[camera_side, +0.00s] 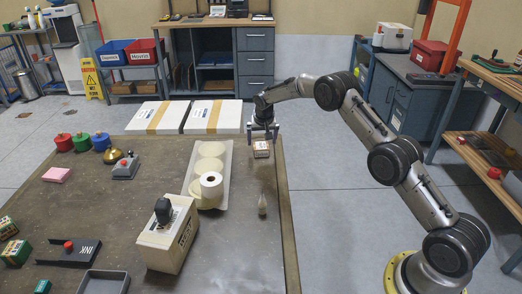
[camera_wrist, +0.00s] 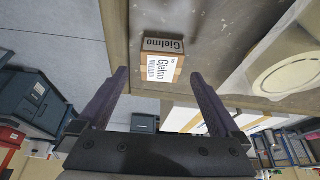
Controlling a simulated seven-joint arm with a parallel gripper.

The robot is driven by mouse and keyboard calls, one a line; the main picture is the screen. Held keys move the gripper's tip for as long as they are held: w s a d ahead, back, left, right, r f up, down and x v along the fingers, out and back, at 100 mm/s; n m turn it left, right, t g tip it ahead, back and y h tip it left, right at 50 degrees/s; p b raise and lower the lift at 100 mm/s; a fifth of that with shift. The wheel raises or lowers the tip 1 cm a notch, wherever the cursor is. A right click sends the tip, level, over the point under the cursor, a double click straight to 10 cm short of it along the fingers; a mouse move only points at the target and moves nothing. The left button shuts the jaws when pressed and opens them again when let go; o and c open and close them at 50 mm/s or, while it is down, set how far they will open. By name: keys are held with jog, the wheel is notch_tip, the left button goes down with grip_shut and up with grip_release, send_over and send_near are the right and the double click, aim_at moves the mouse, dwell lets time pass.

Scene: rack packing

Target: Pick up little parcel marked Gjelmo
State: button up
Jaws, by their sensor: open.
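The little parcel marked Gjelmo (camera_wrist: 163,46) is a small brown box with a white label, and its name reads on two faces in the wrist view. In the side view the parcel (camera_side: 261,149) stands on the table near its right edge, just below my gripper (camera_side: 263,131). In the wrist view my gripper (camera_wrist: 157,90) is open, its two fingers apart with nothing between them. The parcel lies beyond the fingertips, in line with the gap. I cannot tell from these frames how far the fingertips are from it.
A small pear-shaped object (camera_side: 262,204) stands nearer the front. White boxes (camera_side: 212,117) lie beyond the table's far edge. The table around the parcel is clear.

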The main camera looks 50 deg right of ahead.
aim_at(261, 145)
jog(key=x, duration=0.5)
jog(key=shift+w+r, duration=0.1)
jog(key=c, duration=1.4)
